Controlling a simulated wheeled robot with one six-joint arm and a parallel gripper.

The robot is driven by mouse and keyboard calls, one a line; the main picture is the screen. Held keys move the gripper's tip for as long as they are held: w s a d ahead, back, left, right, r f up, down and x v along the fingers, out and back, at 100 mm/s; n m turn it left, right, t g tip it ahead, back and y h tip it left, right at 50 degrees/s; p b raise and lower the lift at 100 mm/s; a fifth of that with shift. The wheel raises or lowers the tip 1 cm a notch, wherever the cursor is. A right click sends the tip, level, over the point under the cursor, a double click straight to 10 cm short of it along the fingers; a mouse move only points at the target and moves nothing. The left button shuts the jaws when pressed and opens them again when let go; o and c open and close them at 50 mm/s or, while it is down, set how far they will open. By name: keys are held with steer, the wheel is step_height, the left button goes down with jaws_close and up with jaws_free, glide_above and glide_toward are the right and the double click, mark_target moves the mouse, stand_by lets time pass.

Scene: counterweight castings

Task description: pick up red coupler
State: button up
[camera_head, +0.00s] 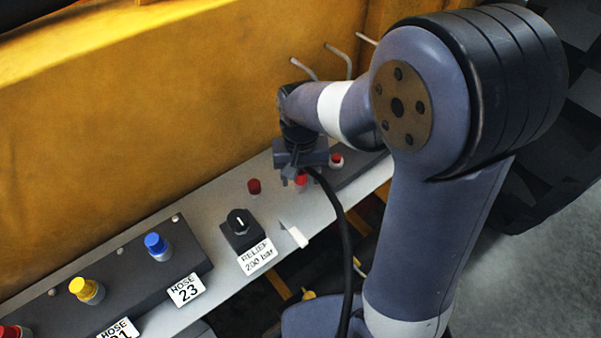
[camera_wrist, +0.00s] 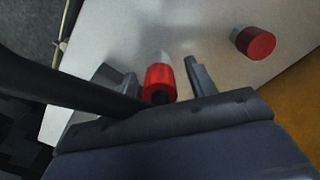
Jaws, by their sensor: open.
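A red coupler (camera_wrist: 160,80) with a pale metal end is between the two fingers of my gripper (camera_wrist: 163,77) in the wrist view. The fingers are open, one on each side, with a visible gap to its right; contact on the left is hard to tell. In the head view the same red coupler (camera_head: 301,182) shows just below my gripper (camera_head: 293,179), over the light grey shelf (camera_head: 215,213). The dark wrist and cable partly hide the fingers there.
A dark red cap (camera_head: 254,186) stands left of my gripper, also in the wrist view (camera_wrist: 256,43). Another red-topped fitting (camera_head: 336,160) is to the right. A black relief knob (camera_head: 239,222), blue cap (camera_head: 156,245) and yellow cap (camera_head: 86,290) line the shelf. A yellow wall (camera_head: 160,110) rises behind.

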steer(key=c, duration=1.1)
step_height(320, 180, up, 10)
steer(key=shift+r, duration=0.1)
steer(key=shift+c, duration=0.2)
